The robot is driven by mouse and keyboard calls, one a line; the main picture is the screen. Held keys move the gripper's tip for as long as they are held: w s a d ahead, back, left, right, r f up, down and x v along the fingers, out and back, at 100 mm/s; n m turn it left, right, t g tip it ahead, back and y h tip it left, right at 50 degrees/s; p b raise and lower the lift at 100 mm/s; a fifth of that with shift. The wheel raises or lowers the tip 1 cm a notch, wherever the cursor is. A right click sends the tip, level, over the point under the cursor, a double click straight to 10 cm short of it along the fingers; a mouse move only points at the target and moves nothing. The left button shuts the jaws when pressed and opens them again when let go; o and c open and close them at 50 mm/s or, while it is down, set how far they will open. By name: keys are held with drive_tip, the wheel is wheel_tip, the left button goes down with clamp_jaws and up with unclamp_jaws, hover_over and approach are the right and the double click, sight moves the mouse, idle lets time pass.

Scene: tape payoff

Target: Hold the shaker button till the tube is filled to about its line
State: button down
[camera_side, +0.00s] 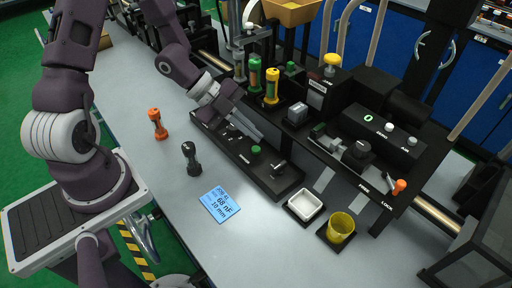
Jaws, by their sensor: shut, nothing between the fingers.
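My gripper (259,138) is shut and empty, with its fingertips low over a long black panel. A round green button (256,150) on that panel lies just beyond the fingertips; I cannot tell whether they touch it. A green-capped tube (255,72) and a yellow-capped tube (271,86) stand upright in the black rack behind the gripper. Their fill lines and levels are too small to read. Which control is the shaker button cannot be read from the labels.
An orange spool-shaped piece (157,124) and a black one (191,158) stand on the grey table near a blue card (221,205) reading 68 nF, 10 mm. A white tray (305,205) and yellow cup (341,227) sit right.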

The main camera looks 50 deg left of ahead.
sight(252, 148)
drive_tip(key=shift+f, duration=0.6)
idle(1.6)
drive_tip(key=shift+f, duration=0.45)
drive_tip(key=shift+f, duration=0.45)
idle(0.4)
idle(1.7)
drive_tip(key=shift+r, duration=0.9)
drive_tip(key=shift+r, duration=2.5)
